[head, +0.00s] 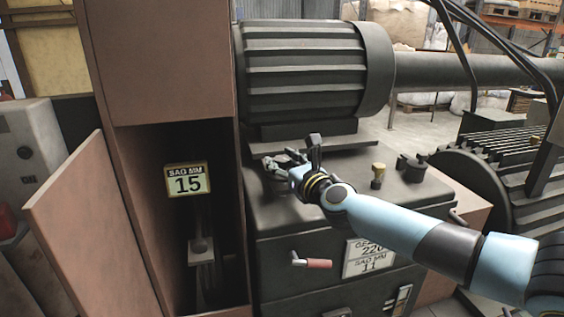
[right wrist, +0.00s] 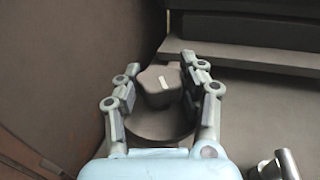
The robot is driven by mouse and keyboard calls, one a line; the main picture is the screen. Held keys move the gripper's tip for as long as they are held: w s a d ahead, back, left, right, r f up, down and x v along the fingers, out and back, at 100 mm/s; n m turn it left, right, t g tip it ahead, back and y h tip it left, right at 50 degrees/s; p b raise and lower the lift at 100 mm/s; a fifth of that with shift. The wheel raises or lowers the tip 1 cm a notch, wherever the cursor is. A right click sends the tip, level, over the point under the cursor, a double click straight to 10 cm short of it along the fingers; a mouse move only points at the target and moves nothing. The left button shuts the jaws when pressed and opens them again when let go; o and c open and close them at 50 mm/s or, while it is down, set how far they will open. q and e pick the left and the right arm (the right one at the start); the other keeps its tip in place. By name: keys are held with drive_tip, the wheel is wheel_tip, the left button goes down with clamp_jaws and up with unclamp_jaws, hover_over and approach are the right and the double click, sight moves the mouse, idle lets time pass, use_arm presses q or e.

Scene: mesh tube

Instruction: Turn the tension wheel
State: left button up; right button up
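A dark lobed knob with a white mark, which looks like the tension wheel (right wrist: 158,88), sits on a round base in the right wrist view. My right gripper (right wrist: 160,82) is open, with one finger on each side of the knob. A gap shows between the left finger and the knob; the right finger is close to it, and I cannot tell if they touch. In the head view my right gripper (head: 287,160) is over the back left of the dark machine box and largely hides the knob. My left gripper is out of view.
A display (head: 187,180) reading "SAG MM 15" hangs in the open cabinet. A ribbed motor (head: 305,70) stands behind the box. A brass-topped knob (head: 378,175), a dark knob (head: 411,168) and a red-handled crank (head: 315,263) are nearby.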

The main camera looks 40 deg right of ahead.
drive_tip(key=c, duration=0.7)
